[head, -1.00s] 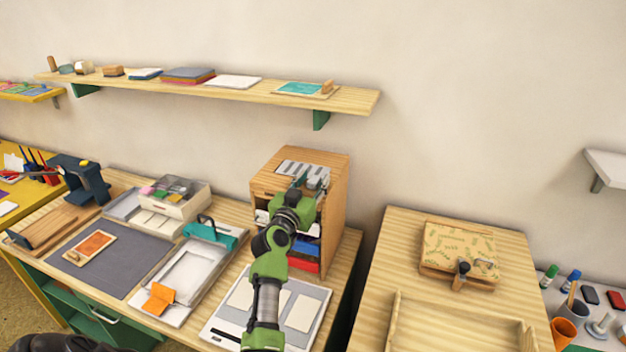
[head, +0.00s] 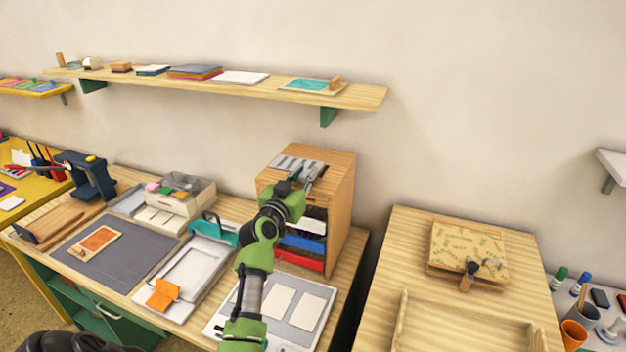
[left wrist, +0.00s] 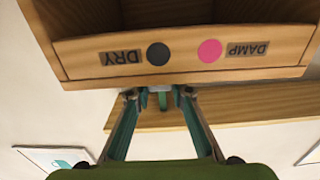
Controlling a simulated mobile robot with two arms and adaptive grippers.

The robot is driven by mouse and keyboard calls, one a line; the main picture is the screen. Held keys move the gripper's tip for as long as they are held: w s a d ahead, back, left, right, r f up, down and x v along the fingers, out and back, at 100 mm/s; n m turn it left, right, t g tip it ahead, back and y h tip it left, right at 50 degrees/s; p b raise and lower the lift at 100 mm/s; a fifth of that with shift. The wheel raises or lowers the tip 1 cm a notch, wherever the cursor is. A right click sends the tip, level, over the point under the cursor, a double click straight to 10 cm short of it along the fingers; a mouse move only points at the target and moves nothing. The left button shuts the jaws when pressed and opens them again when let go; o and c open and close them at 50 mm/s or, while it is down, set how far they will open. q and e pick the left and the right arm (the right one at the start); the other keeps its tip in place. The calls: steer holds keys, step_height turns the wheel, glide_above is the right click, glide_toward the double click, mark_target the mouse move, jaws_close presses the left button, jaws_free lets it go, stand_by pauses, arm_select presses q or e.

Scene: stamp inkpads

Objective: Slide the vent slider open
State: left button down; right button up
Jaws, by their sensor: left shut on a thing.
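The wooden cabinet (head: 340,205) stands on the left table, with a grey slotted vent (head: 287,162) on its top. My left gripper (head: 302,179) is at the front part of that vent, coming from the front. In the left wrist view the gripper (left wrist: 160,93) is shut on a small pale grey tab (left wrist: 160,88), which seems to be the slider's, at the cabinet's top edge. The cabinet shows upside down there, with a black dot (left wrist: 158,54) marked DRY and a pink dot (left wrist: 209,51) marked DAMP. The fingers hide part of the vent.
Blue and red pads (head: 303,243) lie in the cabinet's open front. A wall shelf (head: 352,97) runs behind and above it. A teal-clipped tray (head: 193,270) and a grey board (head: 320,290) lie in front. A second table (head: 400,235) stands to the right.

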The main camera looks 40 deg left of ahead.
arm_select(q)
steer(key=c, duration=1.8)
jaws_free()
steer(key=shift+d, duration=0.1)
steer(key=v, duration=1.2)
